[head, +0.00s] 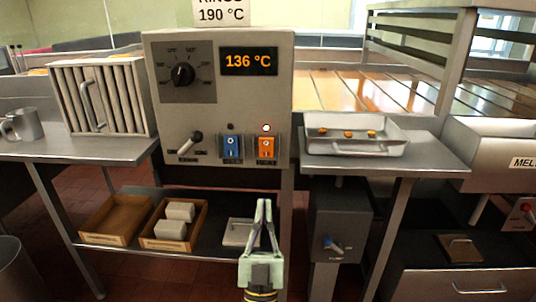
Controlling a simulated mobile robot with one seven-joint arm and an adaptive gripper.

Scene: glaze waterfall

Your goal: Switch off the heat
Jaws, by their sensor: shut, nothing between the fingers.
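The control box (222,110) stands in the middle of the head view. Its display (249,61) reads 136 °C in orange. A black dial (182,75) is at its upper left. A blue rocker switch (231,148) and an orange rocker switch (266,147) are at the lower right. The lamp (266,127) above the orange one is lit, and the lamp (230,126) above the blue one is dark. My gripper (263,203) is shut and empty, pointing up below the orange switch, apart from it.
A white tray (356,148) with small orange pieces stands on the right table. A slatted rack (103,97) and a metal mug (22,124) stand on the left table. Wooden boxes (117,217) sit on the lower shelf.

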